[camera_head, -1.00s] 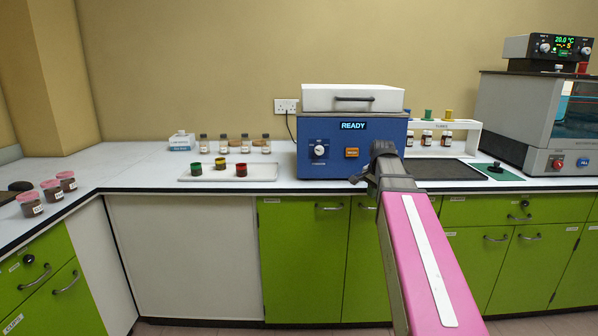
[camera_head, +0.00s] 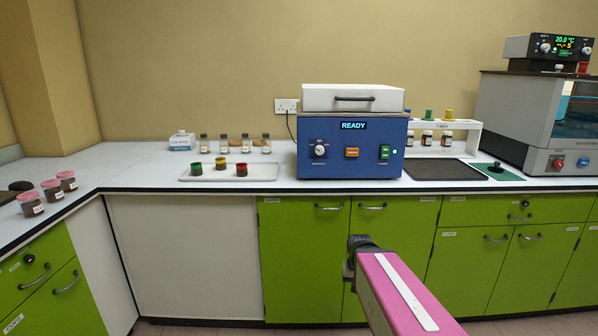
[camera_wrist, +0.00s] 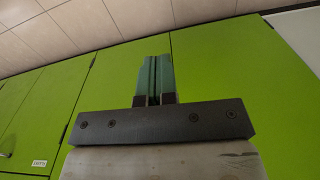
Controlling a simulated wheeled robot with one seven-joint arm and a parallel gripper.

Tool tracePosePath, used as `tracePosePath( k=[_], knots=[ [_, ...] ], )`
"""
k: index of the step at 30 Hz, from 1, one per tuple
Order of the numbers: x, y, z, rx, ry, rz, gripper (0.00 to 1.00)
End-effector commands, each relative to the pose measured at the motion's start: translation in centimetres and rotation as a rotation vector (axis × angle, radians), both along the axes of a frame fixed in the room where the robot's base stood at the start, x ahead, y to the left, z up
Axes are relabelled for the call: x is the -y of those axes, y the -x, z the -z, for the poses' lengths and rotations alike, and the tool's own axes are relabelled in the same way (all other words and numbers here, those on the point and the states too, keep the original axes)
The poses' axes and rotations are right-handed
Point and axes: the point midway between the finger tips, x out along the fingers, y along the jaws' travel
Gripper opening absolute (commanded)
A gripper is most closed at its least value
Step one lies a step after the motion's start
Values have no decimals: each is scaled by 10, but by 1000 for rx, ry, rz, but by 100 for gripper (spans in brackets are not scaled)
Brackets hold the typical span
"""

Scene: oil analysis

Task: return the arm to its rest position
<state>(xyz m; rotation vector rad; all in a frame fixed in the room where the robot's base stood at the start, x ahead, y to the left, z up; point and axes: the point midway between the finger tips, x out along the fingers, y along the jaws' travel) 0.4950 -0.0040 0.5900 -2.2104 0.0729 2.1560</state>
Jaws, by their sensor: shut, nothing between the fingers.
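My pink arm (camera_head: 400,290) reaches up from the bottom of the head view, in front of the green cabinet doors. Its dark wrist end (camera_head: 357,255) is below the countertop edge. The fingers are hidden in the head view. In the wrist view my gripper (camera_wrist: 155,62) shows two green fingers side by side, shut with nothing held. Behind them is a plain green cabinet door (camera_wrist: 225,70). The gripper touches nothing that I can see.
The blue machine (camera_head: 340,160) reading READY stands on the white counter (camera_head: 130,178). A tray (camera_head: 265,173) with several coloured-lid pots lies to its left, a dark mat (camera_head: 440,172) to its right. Cabinet handles (camera_head: 372,207) stick out near the arm. The floor in front appears clear.

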Motion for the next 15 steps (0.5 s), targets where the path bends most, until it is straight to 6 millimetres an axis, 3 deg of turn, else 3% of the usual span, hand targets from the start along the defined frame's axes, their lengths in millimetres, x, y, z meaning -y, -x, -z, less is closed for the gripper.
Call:
tracePosePath(
  k=[4,15],
  knots=[
    [-4,16,14,-16,4,-58,0],
    [-4,18,17,-19,4,-72,0]
  ],
)
